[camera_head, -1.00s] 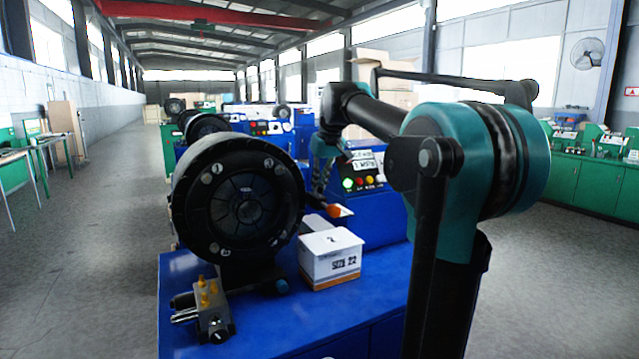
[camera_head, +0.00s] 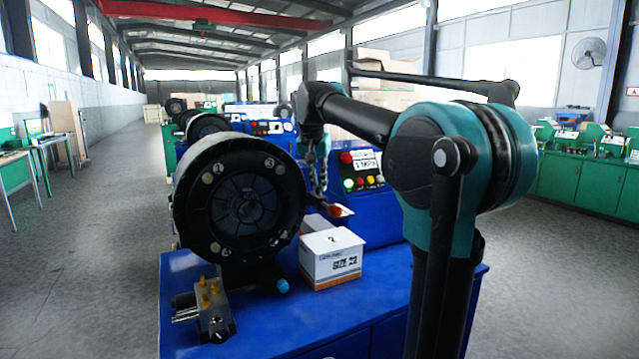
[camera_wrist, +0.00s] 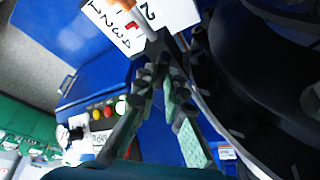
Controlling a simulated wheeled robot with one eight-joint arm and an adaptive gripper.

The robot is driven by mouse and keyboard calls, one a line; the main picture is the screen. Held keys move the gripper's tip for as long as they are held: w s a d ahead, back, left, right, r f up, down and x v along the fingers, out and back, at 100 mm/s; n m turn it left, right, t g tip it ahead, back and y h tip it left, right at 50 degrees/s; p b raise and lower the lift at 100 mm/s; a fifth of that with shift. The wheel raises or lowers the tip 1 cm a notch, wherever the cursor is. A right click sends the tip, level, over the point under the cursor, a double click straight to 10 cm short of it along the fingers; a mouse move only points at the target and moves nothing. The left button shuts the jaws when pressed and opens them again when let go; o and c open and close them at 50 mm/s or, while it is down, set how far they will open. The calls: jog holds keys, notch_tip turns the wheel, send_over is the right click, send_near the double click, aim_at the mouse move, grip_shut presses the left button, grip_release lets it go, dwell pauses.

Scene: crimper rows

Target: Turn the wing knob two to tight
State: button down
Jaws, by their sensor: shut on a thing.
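My gripper (camera_wrist: 164,75) reaches down behind the round black crimper head (camera_head: 240,200), beside its right side. In the wrist view its two fingers with pale green pads come together at the tips on a small grey part, the wing knob, which the fingertips mostly hide. The head view also shows my gripper (camera_head: 318,182), small and partly behind the head. I cannot read the knob's angle.
A white carton (camera_head: 332,262) marked 2 and SIZE 22 stands on the blue bench (camera_head: 295,325), right of the head. A metal valve block (camera_head: 211,310) with brass fittings lies in front. A blue control panel (camera_head: 365,180) with coloured buttons stands behind the carton.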

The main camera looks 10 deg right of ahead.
jog(key=m, duration=0.2)
jog(key=m+g+h, duration=0.1)
jog(key=m, duration=0.1)
jog(key=shift+w+a+m+h, duration=0.1)
jog(key=shift+m+h, duration=0.2)
jog(key=shift+m+g+h, duration=0.4)
jog(key=shift+m+g, duration=0.4)
jog(key=shift+m, duration=1.5)
jog(key=c, duration=1.6)
grip_release()
jog(key=shift+a+r, duration=0.1)
jog(key=v, duration=1.1)
jog(key=shift+a+r, duration=0.2)
jog(key=shift+r, duration=0.15)
